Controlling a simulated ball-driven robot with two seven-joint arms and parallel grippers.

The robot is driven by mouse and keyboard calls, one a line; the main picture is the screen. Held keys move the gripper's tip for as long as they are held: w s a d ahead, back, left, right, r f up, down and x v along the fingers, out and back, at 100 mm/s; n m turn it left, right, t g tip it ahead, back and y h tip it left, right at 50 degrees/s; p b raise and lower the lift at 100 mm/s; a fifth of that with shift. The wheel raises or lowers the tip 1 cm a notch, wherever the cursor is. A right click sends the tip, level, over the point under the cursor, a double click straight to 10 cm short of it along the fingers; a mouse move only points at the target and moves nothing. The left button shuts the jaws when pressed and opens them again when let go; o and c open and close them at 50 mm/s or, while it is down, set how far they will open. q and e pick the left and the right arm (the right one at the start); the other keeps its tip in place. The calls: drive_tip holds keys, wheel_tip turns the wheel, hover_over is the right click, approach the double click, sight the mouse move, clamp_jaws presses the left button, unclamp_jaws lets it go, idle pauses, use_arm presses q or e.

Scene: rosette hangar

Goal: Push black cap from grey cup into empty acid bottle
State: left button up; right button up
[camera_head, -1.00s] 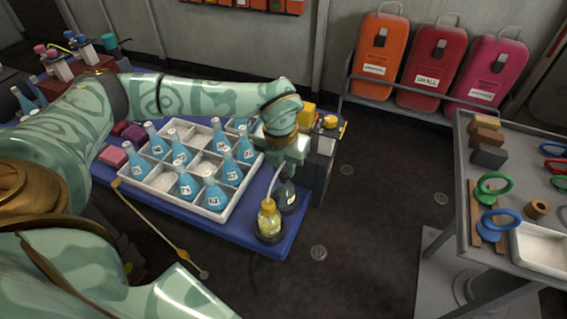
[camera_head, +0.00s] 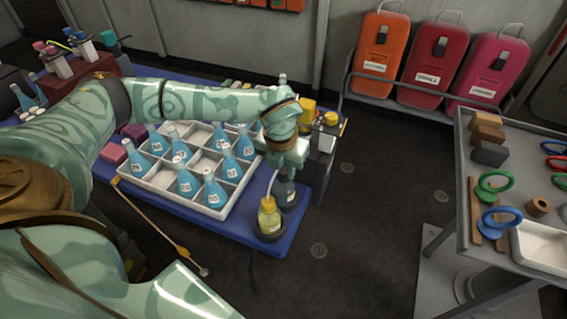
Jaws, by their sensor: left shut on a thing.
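My left gripper (camera_head: 284,166) points down over a dark, clear-looking bottle (camera_head: 287,196) with a pale label, at the right end of the blue table. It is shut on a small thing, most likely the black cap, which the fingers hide. The fingertips are at the bottle's top; I cannot tell whether they touch it. The bottle's mouth is hidden. I cannot make out the grey cup. My right gripper is not in view.
A white divided tray (camera_head: 205,207) with several blue flasks stands left of the gripper. A dark box (camera_head: 320,158) and a yellow container (camera_head: 307,117) stand behind it. A grey cart (camera_head: 465,195) is at the right. Open floor lies between table and cart.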

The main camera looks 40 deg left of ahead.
use_arm(q)
drive_tip(key=o, duration=1.6)
drive_tip(key=shift+c, duration=0.2)
wheel_tip(320, 180, up, 6)
drive_tip(key=p, duration=0.4)
drive_tip(key=shift+f+p, duration=0.2)
drive_tip(key=shift+p, duration=0.15)
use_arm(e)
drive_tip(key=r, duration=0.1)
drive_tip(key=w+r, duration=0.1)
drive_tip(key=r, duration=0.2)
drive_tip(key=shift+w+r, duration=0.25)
use_arm(q)
drive_tip(key=shift+f, duration=0.1)
